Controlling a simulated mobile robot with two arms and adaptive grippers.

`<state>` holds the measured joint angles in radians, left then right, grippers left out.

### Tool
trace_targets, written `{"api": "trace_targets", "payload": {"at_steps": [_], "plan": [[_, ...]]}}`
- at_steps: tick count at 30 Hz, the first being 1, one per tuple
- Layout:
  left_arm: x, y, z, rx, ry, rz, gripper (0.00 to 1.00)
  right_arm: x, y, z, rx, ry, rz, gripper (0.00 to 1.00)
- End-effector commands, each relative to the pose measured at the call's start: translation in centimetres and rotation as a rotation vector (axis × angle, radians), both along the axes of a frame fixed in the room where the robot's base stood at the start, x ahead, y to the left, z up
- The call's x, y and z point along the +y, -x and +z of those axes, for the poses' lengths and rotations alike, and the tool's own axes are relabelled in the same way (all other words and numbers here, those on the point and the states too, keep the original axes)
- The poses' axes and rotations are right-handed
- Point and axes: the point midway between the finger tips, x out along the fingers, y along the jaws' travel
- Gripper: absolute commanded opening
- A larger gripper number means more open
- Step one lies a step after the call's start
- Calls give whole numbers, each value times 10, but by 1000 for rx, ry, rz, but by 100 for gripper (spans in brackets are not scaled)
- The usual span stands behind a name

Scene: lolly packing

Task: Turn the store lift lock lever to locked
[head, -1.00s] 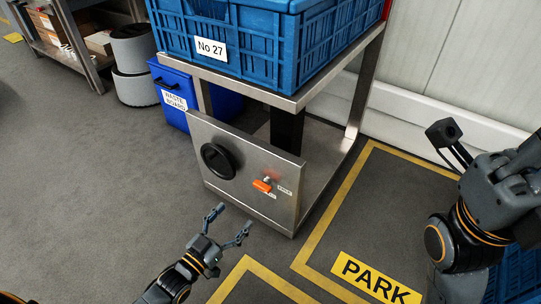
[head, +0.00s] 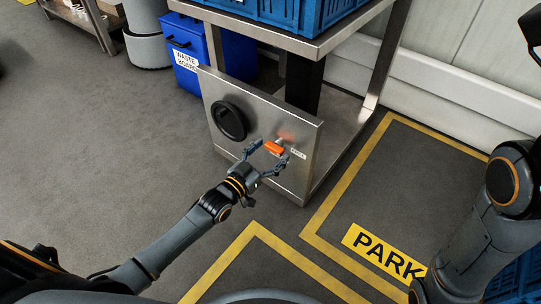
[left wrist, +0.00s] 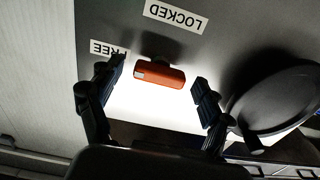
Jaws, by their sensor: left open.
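The orange lock lever (head: 273,148) is on the steel front panel (head: 238,155) of the store lift. In the left wrist view the lever (left wrist: 160,75) lies about level, its pale-marked end toward the FREE label (left wrist: 108,49). The LOCKED label (left wrist: 176,17) is above it, upside down in that view. My left gripper (head: 267,157) is at the panel, open, with its fingers on either side of the lever. In the wrist view gaps show between the lever and both fingers (left wrist: 157,82).
A round black knob (head: 229,121) is left of the lever on the panel. The lift bears a blue crate (head: 290,10). A blue waste board bin (head: 187,58) stands behind left. Yellow floor lines and a PARK sign (head: 382,251) lie right; the grey floor left is clear.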

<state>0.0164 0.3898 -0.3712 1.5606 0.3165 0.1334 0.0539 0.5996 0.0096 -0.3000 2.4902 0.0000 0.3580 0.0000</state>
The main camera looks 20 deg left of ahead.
Motion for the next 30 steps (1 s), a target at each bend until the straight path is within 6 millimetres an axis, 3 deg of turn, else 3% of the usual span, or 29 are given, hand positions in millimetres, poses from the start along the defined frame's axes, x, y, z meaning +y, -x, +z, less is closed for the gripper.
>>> {"api": "trace_targets", "payload": {"at_steps": [9,17,30], "plan": [[-1,-2,0,2,-1,0,79,0,2,1,-4,1,0,0],[-1,-2,0,1,0,0,26,0,2,1,-5,1,0,0],[-1,-2,3,-24,-73,0,25,-1,-2,6,6,-4,3,0]]}}
